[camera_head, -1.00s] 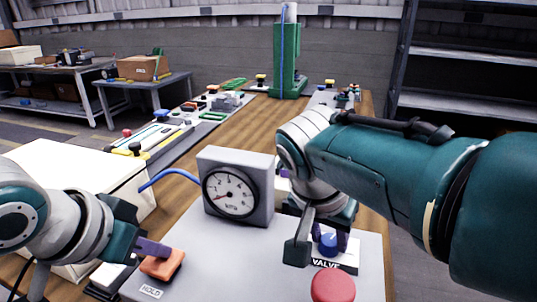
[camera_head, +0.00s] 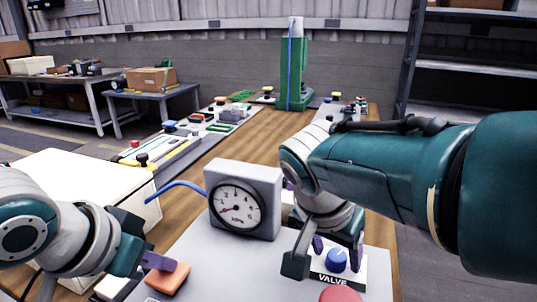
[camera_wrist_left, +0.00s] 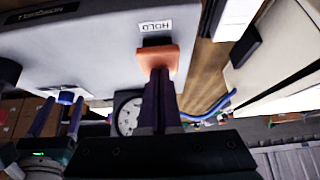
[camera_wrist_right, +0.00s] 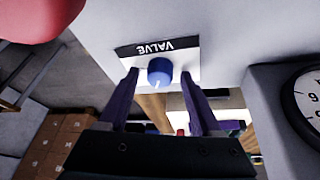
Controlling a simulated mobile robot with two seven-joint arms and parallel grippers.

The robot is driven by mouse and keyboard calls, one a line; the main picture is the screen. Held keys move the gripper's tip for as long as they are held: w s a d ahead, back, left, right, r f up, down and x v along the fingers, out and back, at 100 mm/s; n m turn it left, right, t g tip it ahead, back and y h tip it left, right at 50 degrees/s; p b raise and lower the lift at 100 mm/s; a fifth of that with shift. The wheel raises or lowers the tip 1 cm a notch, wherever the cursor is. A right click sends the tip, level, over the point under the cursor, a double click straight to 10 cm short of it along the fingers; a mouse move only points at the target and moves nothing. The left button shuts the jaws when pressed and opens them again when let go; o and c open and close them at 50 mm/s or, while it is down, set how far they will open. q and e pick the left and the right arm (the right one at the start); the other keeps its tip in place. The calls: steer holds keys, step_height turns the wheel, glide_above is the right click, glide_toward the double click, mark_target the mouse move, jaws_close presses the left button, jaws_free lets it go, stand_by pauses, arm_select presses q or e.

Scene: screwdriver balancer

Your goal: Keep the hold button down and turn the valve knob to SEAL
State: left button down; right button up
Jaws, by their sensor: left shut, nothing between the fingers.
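The orange hold button (camera_head: 168,280) is at the left front of the grey panel, by the HOLD label in the left wrist view (camera_wrist_left: 155,25). My left gripper (camera_head: 158,262) is shut and empty, its purple fingertips at the button; how far the button is pressed I cannot tell. The blue valve knob (camera_head: 336,260) is on the VALVE plate at the panel's right. My right gripper (camera_wrist_right: 160,80) is open, with one purple finger on each side of the knob (camera_wrist_right: 160,72) and gaps visible. No SEAL marking is readable; a white mark shows on the knob.
A grey gauge box (camera_head: 236,208) stands on the panel between my grippers. A red button (camera_head: 340,294) is near the front, in front of the valve plate. A white case (camera_head: 85,175) lies at the left.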

steer(key=shift+o, duration=0.2)
steer(key=shift+a+r, duration=0.1)
steer(key=shift+a+r, duration=0.2)
steer(key=shift+r, duration=0.2)
steer(key=v, duration=0.6)
steer(key=shift+s+r, duration=0.2)
steer(key=shift+r, duration=0.05)
steer(key=shift+d, duration=0.1)
step_height(320, 180, up, 4)
steer(key=s+d+n+t+y, duration=0.1)
steer(key=s+d+n+y, duration=0.15)
steer(key=n, duration=0.65)
steer(key=shift+t+y, duration=0.3)
steer(key=shift+y, duration=0.05)
steer(key=x, duration=1.1)
steer(key=shift+f, duration=0.4)
steer(key=shift+c, duration=0.3)
jaws_close()
